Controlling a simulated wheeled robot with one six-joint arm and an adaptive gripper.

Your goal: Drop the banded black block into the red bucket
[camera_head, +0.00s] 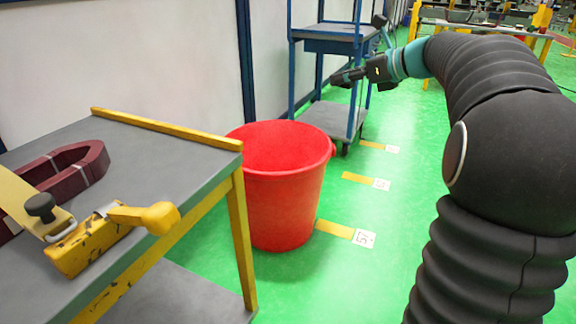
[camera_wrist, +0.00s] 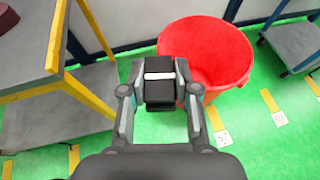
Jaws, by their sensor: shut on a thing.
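My gripper (camera_head: 360,73) is at the upper middle of the head view, above and to the right of the red bucket (camera_head: 290,195) in the picture. In the wrist view my gripper (camera_wrist: 160,92) is shut on the banded black block (camera_wrist: 159,66), a black block with a white band across it. The block overlaps the left part of the red bucket (camera_wrist: 225,82) in that view. The bucket stands on the floor, with its open top facing up. Its inside looks empty where I can see it. In the head view the block is hard to tell apart from the dark gripper.
A grey table with a yellow frame (camera_head: 238,235) stands left of the bucket, carrying a dark red U-shaped part (camera_head: 85,165) and a yellow clamp (camera_head: 90,240). A blue shelf cart (camera_head: 335,38) stands behind the bucket. Green floor (camera_head: 380,230) lies open to the right.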

